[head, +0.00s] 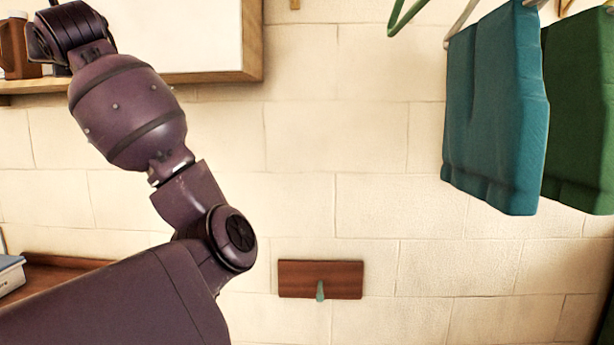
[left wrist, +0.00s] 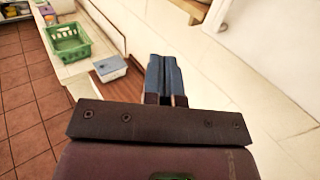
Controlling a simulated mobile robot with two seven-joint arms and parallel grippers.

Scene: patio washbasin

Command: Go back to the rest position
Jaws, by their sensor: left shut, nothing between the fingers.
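My left arm rises from the lower left of the head view, bent at the elbow, with its wrist end at the top left corner. My left gripper shows in the left wrist view (left wrist: 164,75). Its two blue-grey fingers are closed together with nothing between them, and they touch nothing that I can see. In the head view its fingers cannot be made out clearly. My right gripper is in neither view.
A teal folded cloth (head: 492,110) and a green one (head: 580,115) hang at the right. A wooden plaque with a hook (head: 300,279) is on the pale block wall. A green basket (left wrist: 68,42) and a white box (left wrist: 96,68) stand left of my gripper.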

